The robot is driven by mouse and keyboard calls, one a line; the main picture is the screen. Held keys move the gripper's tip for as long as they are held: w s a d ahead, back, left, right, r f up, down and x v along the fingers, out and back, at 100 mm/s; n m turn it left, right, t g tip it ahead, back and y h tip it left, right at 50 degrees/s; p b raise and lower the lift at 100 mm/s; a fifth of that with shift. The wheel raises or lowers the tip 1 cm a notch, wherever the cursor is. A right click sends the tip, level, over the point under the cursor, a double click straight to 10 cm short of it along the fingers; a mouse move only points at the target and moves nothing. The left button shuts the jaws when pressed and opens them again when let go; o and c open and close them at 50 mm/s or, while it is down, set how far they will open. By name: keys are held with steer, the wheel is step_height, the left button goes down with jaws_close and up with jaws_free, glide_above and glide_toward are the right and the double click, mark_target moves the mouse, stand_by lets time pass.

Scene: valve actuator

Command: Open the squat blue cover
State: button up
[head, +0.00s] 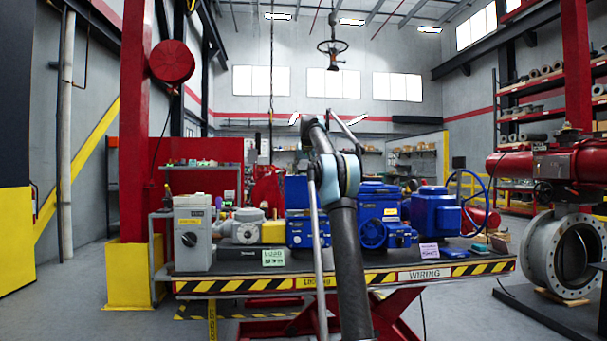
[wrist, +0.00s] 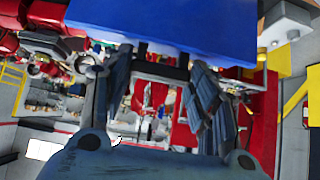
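In the head view, a low blue actuator (head: 299,232) sits mid-bench, with a flat blue panel (head: 297,192) standing upright above and behind it. The panel looks like its squat cover tilted up, though my arm hides part of it. In the wrist view a broad blue surface (wrist: 165,28) fills the top, probably this cover. My gripper (wrist: 148,75) has its two dark fingers spread wide, with nothing seen held between them. The fingertips reach close to the blue surface's lower edge; I cannot tell whether they touch. The arm hides the gripper in the head view.
Taller blue actuators (head: 435,212) stand to the right on the bench, one beside a blue handwheel (head: 475,203). A grey switch box (head: 192,233) stands at the left end. The bench edge (head: 245,285) has yellow-black stripes. Floor at the left is clear.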

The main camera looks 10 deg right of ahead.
steer(key=o, duration=0.3)
steer(key=shift+a+r, duration=0.1)
steer(key=shift+a, duration=0.05)
steer(key=shift+s, duration=0.1)
steer(key=v, duration=1.1)
steer(key=shift+s+r, duration=0.25)
steer(key=shift+s, duration=0.05)
